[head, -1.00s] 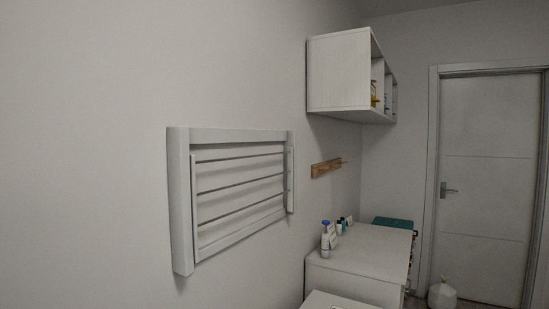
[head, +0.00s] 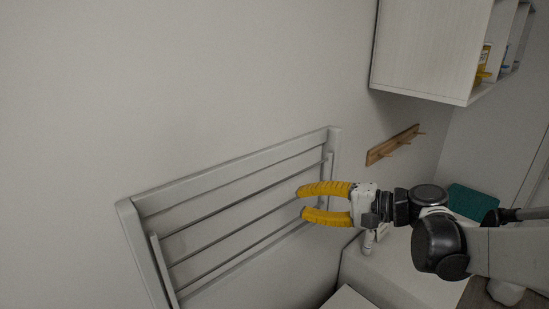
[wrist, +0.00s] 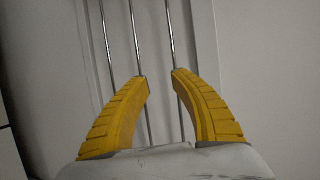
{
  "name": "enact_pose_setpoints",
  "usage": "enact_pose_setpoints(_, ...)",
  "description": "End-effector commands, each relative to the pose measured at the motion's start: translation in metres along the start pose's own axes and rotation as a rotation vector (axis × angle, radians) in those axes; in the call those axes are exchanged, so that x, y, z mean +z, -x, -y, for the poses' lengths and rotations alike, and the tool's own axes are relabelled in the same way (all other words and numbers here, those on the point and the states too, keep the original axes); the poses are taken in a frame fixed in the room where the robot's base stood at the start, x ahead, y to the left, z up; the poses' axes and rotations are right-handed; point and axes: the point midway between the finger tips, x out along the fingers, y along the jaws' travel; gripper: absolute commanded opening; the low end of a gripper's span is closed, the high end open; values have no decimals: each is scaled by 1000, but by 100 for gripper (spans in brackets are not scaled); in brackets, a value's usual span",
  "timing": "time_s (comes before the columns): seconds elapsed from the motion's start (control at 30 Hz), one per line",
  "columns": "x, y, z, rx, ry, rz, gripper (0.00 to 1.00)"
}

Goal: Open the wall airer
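The wall airer (head: 235,165) is a white frame with several thin rails, fixed to the wall and folded flat against it. It also shows in the wrist view (wrist: 205,60), with its rails running upright in the picture. My gripper (head: 302,203) has yellow fingers, open with a clear gap and nothing between them. It is in front of the airer's right part in the head view. In the wrist view my gripper (wrist: 160,82) points at the rails; I cannot tell whether a fingertip touches one. The airer's lower right part is hidden behind my gripper and arm.
A white wall cabinet (head: 425,45) hangs at the upper right. A wooden peg rail (head: 392,145) is on the wall right of the airer. A white counter (head: 400,275) stands below, with a bottle (head: 368,240) and a teal box (head: 472,202). The wall left of the airer is bare.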

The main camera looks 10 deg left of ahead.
Motion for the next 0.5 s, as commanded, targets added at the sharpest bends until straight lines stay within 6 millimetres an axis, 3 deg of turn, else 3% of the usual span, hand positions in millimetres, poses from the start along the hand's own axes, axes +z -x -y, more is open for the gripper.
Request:
enact_pose_setpoints(0.03, -3, 2, 14, -25, -9, 9, 29)
enact_pose_setpoints(0.23, -7, -10, 23, -67, -24, 27, 29)
enact_pose_setpoints(0.5, -5, -62, 26, -66, -23, 28, 29)
